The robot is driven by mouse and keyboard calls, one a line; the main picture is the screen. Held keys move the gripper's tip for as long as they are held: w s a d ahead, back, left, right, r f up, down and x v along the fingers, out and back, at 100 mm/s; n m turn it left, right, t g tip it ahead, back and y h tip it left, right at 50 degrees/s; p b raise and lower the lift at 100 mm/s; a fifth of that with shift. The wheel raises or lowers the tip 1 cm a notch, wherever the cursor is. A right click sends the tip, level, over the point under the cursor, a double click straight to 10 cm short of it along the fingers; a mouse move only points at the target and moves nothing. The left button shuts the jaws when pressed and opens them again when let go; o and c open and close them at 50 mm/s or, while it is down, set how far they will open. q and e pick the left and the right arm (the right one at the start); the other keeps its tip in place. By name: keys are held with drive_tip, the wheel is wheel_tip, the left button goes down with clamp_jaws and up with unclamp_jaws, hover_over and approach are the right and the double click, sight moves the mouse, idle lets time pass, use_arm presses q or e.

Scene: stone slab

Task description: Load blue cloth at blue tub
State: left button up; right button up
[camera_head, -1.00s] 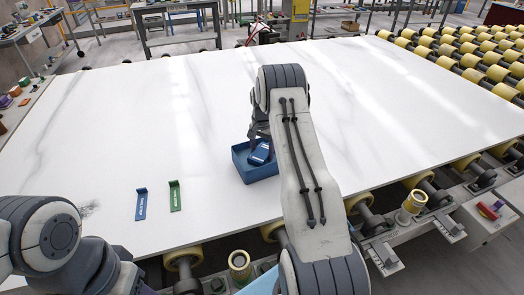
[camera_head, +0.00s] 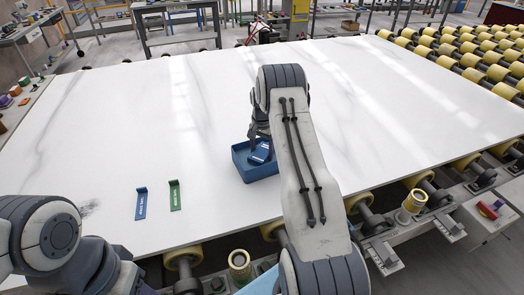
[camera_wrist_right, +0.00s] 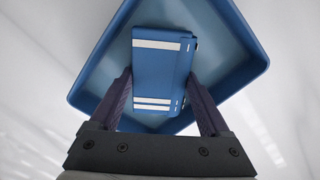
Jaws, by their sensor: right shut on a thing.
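The blue tub (camera_head: 241,163) stands on the white slab, left of my right arm in the head view. It fills much of the right wrist view (camera_wrist_right: 251,62). The blue cloth (camera_head: 261,152) is a folded bundle with white stripes, inside the tub's outline. In the right wrist view the cloth (camera_wrist_right: 161,70) sits between the two fingers of my right gripper (camera_wrist_right: 160,92). The gripper, also in the head view (camera_head: 260,145), is shut on it. Whether the cloth touches the tub floor I cannot tell. My left arm shows at the lower left, but its gripper is out of view.
A blue bracket (camera_head: 141,204) and a green bracket (camera_head: 175,196) lie on the slab (camera_head: 110,130) left of the tub. Rollers (camera_head: 468,160) run along the slab's front edge and at the back right. The slab's middle and back are clear.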

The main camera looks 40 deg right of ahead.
sight(262, 151)
drive_tip(key=shift+r+p, duration=2.4)
drive_tip(key=shift+r, duration=1.1)
